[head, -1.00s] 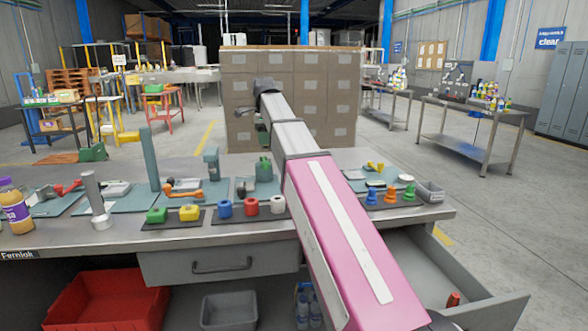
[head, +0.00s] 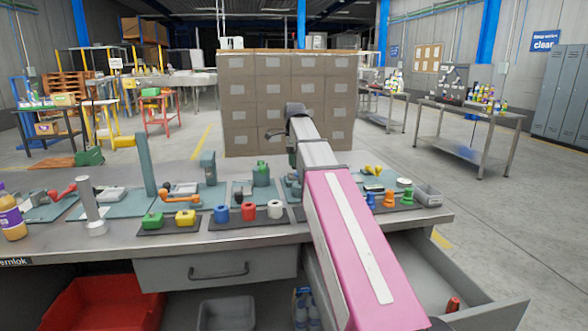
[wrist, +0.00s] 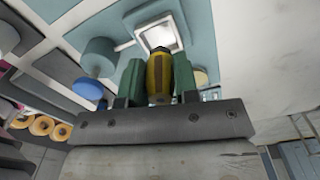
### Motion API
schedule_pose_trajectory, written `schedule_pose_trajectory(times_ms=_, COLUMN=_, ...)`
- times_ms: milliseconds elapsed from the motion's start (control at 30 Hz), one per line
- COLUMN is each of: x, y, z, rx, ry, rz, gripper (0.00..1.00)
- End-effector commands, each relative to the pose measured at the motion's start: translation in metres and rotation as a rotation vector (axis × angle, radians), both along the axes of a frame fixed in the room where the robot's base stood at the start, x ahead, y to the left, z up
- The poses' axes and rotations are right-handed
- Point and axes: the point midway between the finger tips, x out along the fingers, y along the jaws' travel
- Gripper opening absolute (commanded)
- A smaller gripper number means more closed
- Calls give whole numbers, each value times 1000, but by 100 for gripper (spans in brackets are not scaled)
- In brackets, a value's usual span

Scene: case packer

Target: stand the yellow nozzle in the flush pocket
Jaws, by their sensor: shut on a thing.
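In the wrist view my gripper (wrist: 158,72) is shut on the yellow nozzle (wrist: 158,82), which sits between its two green fingers and has a dark end. Just beyond the nozzle's end is a bright square opening with a pale rim (wrist: 141,37), set in a blue-grey plate (wrist: 203,45). It looks like the flush pocket. The nozzle's end overlaps its near edge in the picture; I cannot tell whether they touch.
A blue-grey cylinder (wrist: 97,58) and a blue round piece (wrist: 87,89) stand left of my gripper. In the head view, blue, orange and green nozzles (head: 389,199) stand right of my arm near a grey bin (head: 428,196). An open drawer (head: 470,283) juts out below.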

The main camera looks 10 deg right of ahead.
Motion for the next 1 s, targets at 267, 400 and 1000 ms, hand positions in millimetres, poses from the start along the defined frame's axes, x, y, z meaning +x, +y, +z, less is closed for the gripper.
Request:
schedule_pose_trajectory(times_ms=267, x=-1, y=1, z=-33, rx=0, ry=1, rz=0, gripper=4)
schedule_pose_trajectory(times_ms=400, x=0, y=1, z=-34, rx=0, ry=0, rz=0, gripper=4)
schedule_pose_trajectory(times_ms=1000, x=0, y=1, z=-36, rx=0, ry=0, rz=0, gripper=54)
